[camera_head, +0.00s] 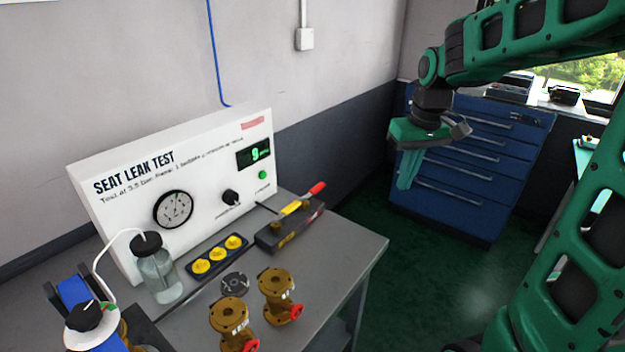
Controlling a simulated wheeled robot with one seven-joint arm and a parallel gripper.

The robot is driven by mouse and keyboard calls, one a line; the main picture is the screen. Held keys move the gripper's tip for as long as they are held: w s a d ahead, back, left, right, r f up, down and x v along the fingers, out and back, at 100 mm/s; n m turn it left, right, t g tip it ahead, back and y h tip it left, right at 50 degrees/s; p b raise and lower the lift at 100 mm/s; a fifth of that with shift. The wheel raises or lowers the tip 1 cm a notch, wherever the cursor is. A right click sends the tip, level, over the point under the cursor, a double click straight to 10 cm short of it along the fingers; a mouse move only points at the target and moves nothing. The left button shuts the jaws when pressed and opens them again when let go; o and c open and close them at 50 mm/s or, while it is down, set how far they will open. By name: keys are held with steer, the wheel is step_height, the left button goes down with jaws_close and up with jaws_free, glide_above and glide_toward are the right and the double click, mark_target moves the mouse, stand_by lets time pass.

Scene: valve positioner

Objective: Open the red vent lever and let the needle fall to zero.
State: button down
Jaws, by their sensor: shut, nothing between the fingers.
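The red vent lever (316,189) sticks up and to the right from the far end of a dark valve block (285,232) on the grey bench, with a yellow lever (292,207) beside it. The round dial gauge (173,208) is on the white "SEAT LEAK TEST" panel (110,205); its needle is too small to read surely. A green digital display (254,154) on the panel seems to read 9. My gripper (407,183) is shut and empty, pointing down. It is in the air to the right of the red lever, well apart from it, against the blue drawer cabinet.
Brass valves (277,283) with red parts stand at the bench's front. A water bottle (157,270) with a white tube stands at the left, near a strip with yellow round pieces (218,255). A blue drawer cabinet (470,160) is behind my gripper. Floor right of the bench is clear.

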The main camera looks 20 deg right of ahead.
steer(key=w+a+n, duration=0.2)
steer(key=w+a, duration=0.2)
steer(key=w, duration=0.3)
steer(key=w+a+n, duration=0.2)
steer(key=w+a, duration=0.1)
steer(key=w, duration=0.5)
steer(key=n+t+y, duration=0.1)
steer(key=n+y, duration=0.1)
steer(key=n, duration=0.1)
glide_above(313, 191)
steer(key=w, duration=0.4)
step_height(313, 191, down, 3)
steer(key=shift+w+d, duration=0.15)
steer(key=shift+d, duration=0.25)
steer(key=x, duration=1)
steer(key=shift+w+f, duration=0.1)
steer(key=shift+s+d+r, duration=0.2)
steer(key=shift+s+d, duration=0.5)
steer(key=shift+s, duration=0.3)
steer(key=shift+s+d, duration=0.5)
steer(key=shift+s, duration=0.1)
